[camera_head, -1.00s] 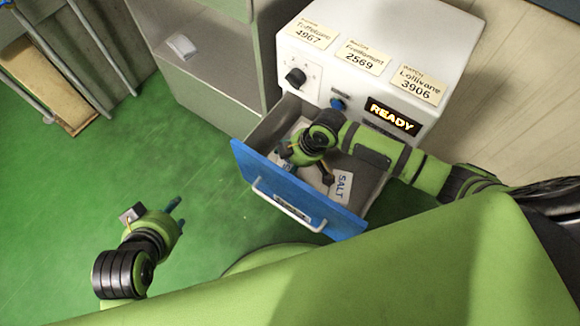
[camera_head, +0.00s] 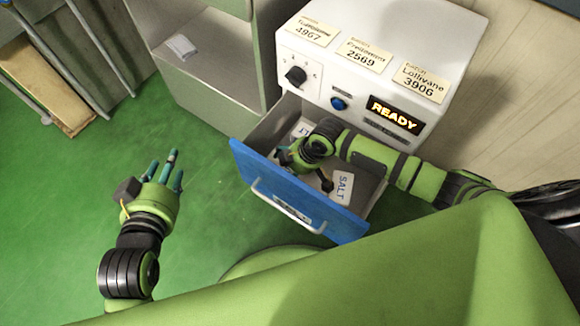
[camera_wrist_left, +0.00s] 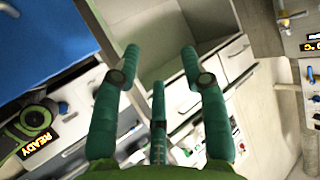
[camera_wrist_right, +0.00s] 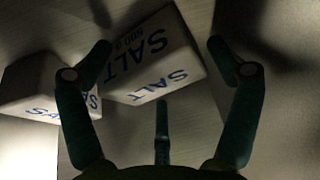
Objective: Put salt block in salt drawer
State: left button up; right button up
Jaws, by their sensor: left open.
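The salt drawer (camera_head: 262,178), with a blue front, is pulled out of the white machine. A white block marked SALT (camera_head: 342,187) lies in it near the right side. Another white block with partly hidden lettering (camera_head: 301,130) lies towards the back. My right gripper (camera_head: 284,157) is down inside the drawer. In the right wrist view its fingers (camera_wrist_right: 160,52) are spread, with a SALT block (camera_wrist_right: 150,62) beyond and between them and a second one (camera_wrist_right: 35,88) at left. Its grip looks released. My left gripper (camera_head: 167,170) is open and empty above the green floor.
The white machine (camera_head: 385,40) carries number labels, a black knob (camera_head: 296,76), a blue button (camera_head: 338,104) and a READY display (camera_head: 395,115). A grey open cabinet (camera_head: 205,75) holds a small white item (camera_head: 181,46).

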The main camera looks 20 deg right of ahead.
jog(key=shift+r, duration=0.1)
dwell(0.3)
jog(key=p+v, duration=0.1)
jog(key=v, duration=0.2)
jog(key=shift+p, duration=0.3)
pick_arm(q)
jog(key=s+a+f+n+g+y+p, duration=0.1)
jog(key=s+a+f+g, duration=0.25)
jog(key=s+f, duration=0.2)
jog(key=s+a+f+g+y, duration=0.2)
jog(key=s+f+g, duration=0.25)
jog(key=s, duration=0.25)
pick_arm(e)
jog(key=w+v, duration=0.1)
jog(key=v, duration=0.2)
pick_arm(q)
jog(key=shift+g, duration=0.8)
jog(key=shift+s+p+x, duration=0.2)
jog(key=shift+p+x, duration=0.4)
jog(key=shift+x, duration=0.7)
jog(key=shift+s+p+x, duration=0.2)
jog(key=shift+p+x, duration=0.35)
jog(key=shift+x, duration=0.8)
pick_arm(e)
send_near(289, 169)
jog(key=shift+v, duration=1.2)
pick_arm(q)
jog(key=shift+f, duration=0.1)
